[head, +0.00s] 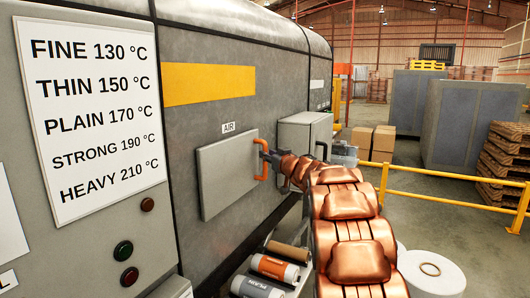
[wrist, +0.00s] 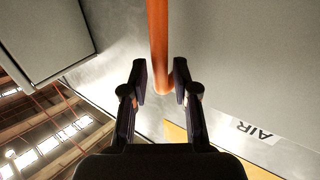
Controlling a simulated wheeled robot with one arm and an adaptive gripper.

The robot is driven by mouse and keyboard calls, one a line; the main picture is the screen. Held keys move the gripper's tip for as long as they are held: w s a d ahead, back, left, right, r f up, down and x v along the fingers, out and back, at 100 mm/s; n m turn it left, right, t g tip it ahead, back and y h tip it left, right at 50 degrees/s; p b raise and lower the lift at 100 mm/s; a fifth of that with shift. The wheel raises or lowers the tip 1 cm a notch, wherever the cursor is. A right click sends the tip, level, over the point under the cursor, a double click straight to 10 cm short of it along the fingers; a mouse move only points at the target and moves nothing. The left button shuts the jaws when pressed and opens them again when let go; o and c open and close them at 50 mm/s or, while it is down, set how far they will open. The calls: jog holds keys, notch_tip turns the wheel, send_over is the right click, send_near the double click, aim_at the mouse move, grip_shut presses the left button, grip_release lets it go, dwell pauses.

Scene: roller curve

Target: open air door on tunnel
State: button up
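The grey air door (head: 222,178) is a flat panel on the side of the tunnel (head: 285,75), under a small AIR label (head: 228,128). It looks flat against the wall. Its orange handle (head: 257,173) is an upright bar near the door's right edge. My gripper (head: 267,158) is at the handle, reaching in from the right. In the wrist view, the handle (wrist: 158,45) runs between the two fingertips of my gripper (wrist: 160,82). The fingers are apart, with a visible gap on each side of the bar. The AIR label also shows in the wrist view (wrist: 257,132).
A grey box (head: 303,133) juts from the tunnel wall just right of the door. Rolls (head: 275,268) lie below the door, and a white roll (head: 432,272) stands at lower right. A yellow railing (head: 450,175) crosses the floor at right.

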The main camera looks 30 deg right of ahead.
jog(key=shift+w+d, duration=0.1)
jog(key=shift+w, duration=1.5)
grip_shut()
